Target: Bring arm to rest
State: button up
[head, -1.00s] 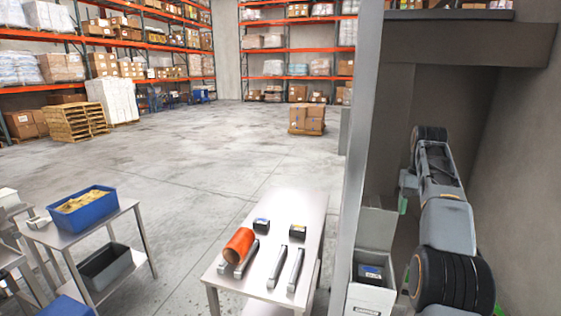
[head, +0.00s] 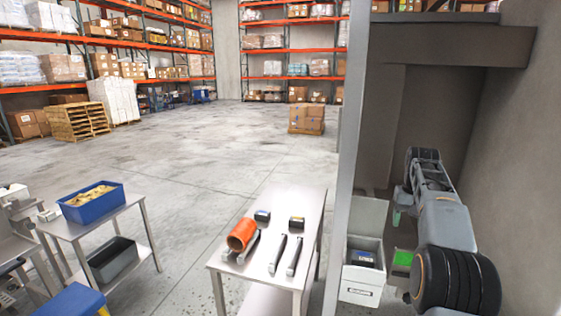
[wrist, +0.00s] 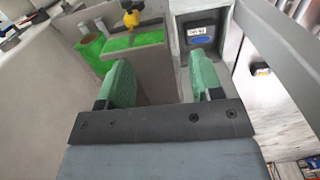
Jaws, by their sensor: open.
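My arm is on the right of the head view, beside the wall and behind a grey post. My gripper shows in the wrist view (wrist: 162,82), with two green finger pads standing well apart. Nothing is between the pads. In the head view only a small green piece by the arm hints at the fingers; the rest of the gripper is hidden. Beyond the fingers in the wrist view are a grey box with bright green surfaces (wrist: 122,48) and a pale bin holding a dark, labelled item (wrist: 200,40).
The grey post (head: 350,150) stands just left of my arm, and the wall (head: 520,170) is close on its right. A white bin (head: 362,292) is beside the post. A steel table (head: 262,275) holds an orange cylinder (head: 242,234) and metal bars. Open floor (head: 210,150) lies beyond.

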jog(key=s+a+f+n+t+b, duration=0.1)
jog(key=s+a+f+t+b, duration=0.1)
jog(key=s+a+f, duration=0.3)
jog(key=s+a+f+n+t+b, duration=0.2)
jog(key=s+a+f, duration=0.4)
jog(key=s+a, duration=0.8)
jog(key=s+t, duration=0.1)
jog(key=s, duration=0.6)
jog(key=shift+s+a, duration=0.2)
jog(key=shift+a, duration=0.15)
jog(key=shift+c, duration=0.4)
